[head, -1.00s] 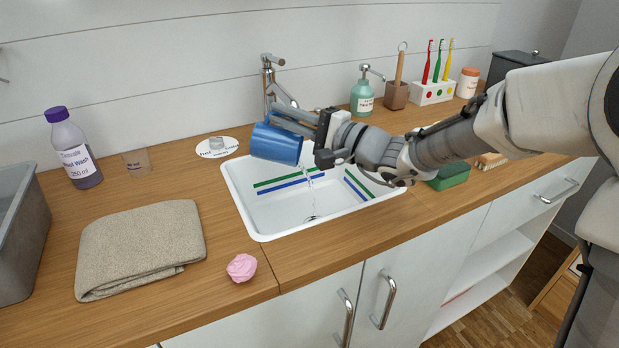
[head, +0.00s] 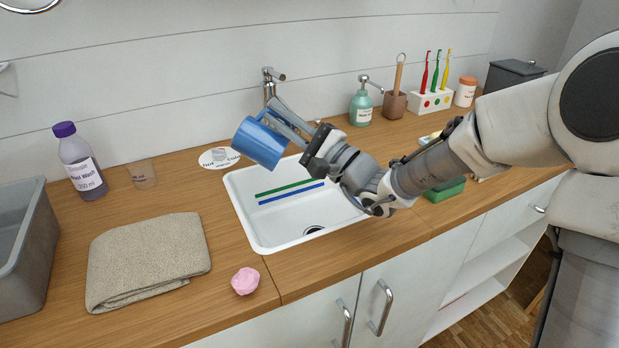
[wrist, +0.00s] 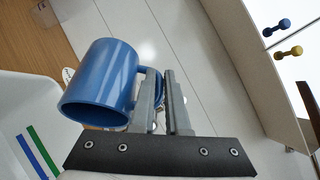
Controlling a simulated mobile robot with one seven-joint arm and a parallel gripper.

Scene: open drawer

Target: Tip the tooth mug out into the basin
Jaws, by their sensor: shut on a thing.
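The blue tooth mug (head: 258,143) is tilted in the air above the back left rim of the white basin (head: 247,232). In the wrist view the mug (wrist: 102,82) hangs to the left of the fingers, its open mouth tipped and its handle between them. My gripper (head: 270,116) is shut on the mug's handle. The inside of the mug is mostly hidden. No stream shows from it. The basin has green and blue stripes and a dark drain (head: 314,230). The tap (head: 270,84) stands behind the gripper, partly covered.
A folded towel (head: 148,262) and a pink lump (head: 245,281) lie left of the basin. A hand wash bottle (head: 80,165) and a clear cup (head: 142,174) stand farther back. A soap dispenser (head: 361,106) and a toothbrush holder (head: 430,102) stand right of the tap.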

